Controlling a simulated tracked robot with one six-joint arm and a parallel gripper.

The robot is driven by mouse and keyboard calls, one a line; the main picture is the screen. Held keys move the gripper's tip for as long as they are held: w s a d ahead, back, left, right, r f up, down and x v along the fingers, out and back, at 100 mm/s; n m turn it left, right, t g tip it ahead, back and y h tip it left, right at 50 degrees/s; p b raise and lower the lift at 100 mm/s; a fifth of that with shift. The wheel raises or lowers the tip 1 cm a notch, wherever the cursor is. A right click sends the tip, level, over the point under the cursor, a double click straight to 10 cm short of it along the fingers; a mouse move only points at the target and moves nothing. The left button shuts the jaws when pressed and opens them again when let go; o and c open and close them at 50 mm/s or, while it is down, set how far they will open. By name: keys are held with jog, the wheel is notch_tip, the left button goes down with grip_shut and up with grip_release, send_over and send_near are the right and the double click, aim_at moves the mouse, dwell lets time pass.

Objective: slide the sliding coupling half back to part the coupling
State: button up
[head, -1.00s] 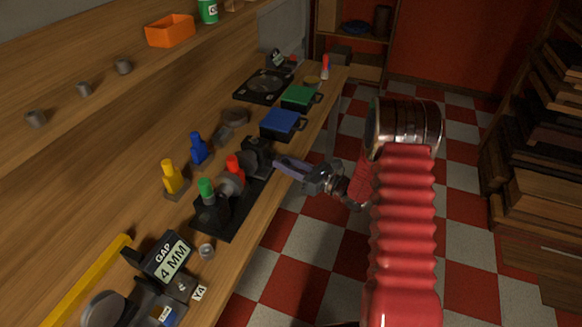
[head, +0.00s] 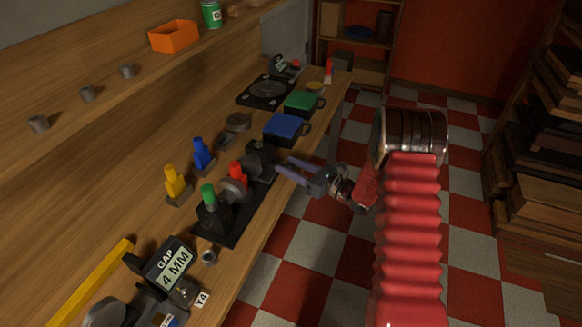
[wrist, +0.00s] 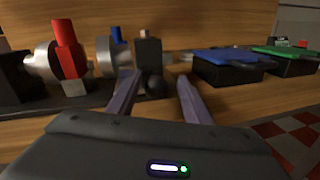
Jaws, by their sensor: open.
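The coupling stands on a black base (head: 240,222) on the bench. A metal disc half (head: 235,187) with a red post (wrist: 66,48) beside it shows at left in the wrist view. A second metal disc (wrist: 107,57) stands to its right, with a dark block (wrist: 148,60) and a round dark knob (wrist: 154,83) beyond. I cannot tell which half slides. My gripper (head: 283,165) is open at the bench's front edge, near the far end of the base. In the wrist view its two fingers (wrist: 157,84) are apart, with the knob seen between them; contact cannot be told.
Blue (head: 285,127) and green (head: 304,102) boxes lie farther along the bench. A yellow peg (head: 175,183) and a blue peg (head: 201,152) stand behind the base. A sign (head: 169,265) reading "GAP 4 MM" is at the near end. The floor right of the bench is clear.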

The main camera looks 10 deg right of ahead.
jog(key=v, duration=1.4)
jog(key=shift+f, duration=0.1)
